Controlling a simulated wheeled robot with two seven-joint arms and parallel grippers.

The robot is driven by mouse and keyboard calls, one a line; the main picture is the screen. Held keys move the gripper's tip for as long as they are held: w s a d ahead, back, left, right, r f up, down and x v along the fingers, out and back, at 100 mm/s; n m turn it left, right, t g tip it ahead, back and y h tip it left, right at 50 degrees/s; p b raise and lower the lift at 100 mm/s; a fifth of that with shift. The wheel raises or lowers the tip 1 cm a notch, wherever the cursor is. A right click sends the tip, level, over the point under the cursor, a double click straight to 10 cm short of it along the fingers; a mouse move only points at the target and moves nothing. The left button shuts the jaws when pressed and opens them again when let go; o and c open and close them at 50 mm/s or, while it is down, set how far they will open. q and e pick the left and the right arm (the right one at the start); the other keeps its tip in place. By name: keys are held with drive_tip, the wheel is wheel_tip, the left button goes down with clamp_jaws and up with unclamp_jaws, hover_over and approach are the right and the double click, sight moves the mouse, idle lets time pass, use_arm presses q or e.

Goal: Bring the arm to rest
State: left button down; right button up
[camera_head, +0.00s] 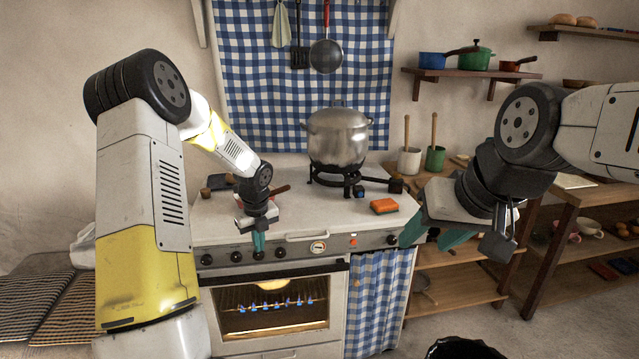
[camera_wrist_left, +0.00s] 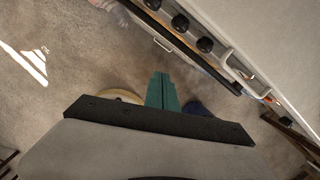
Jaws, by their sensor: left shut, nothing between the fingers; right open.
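My left gripper (camera_head: 259,243) is in front of the stove's control panel, its green fingers pointing down. Its fingers are shut together with nothing between them, as the left wrist view also shows (camera_wrist_left: 161,90). In that view the stove's knobs and handle lie to the upper right, apart from the fingers. My right gripper (camera_head: 425,232) hangs at the right of the head view, in front of the stove's right corner. Its green fingers are spread open and empty.
A steel pot (camera_head: 338,138) stands on a burner on the stove (camera_head: 290,215). An orange sponge (camera_head: 384,206) lies at the stovetop's front right. Blue flames burn behind the oven window (camera_head: 270,306). A wooden shelf table (camera_head: 565,200) stands at the right.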

use_arm(q)
drive_tip(key=s+d+r+n+t, duration=0.1)
drive_tip(key=s+d+r+n, duration=0.1)
drive_tip(key=s+r+n, duration=0.6)
drive_tip(key=s+d+r+n+t, duration=0.1)
drive_tip(key=s+r+n, duration=0.4)
drive_tip(key=r, duration=0.6)
drive_tip(key=s+d+r+n+t+h, duration=0.1)
drive_tip(key=s+d+r+n, duration=0.1)
drive_tip(key=s+n, duration=0.5)
drive_tip(key=s+d+r+n+t+h, duration=0.1)
drive_tip(key=s+d+r+n+h, duration=0.1)
drive_tip(key=s+n, duration=0.6)
drive_tip(key=shift+s+d+r, duration=0.45)
drive_tip(key=shift+s+r, duration=0.5)
drive_tip(key=shift+s, duration=0.2)
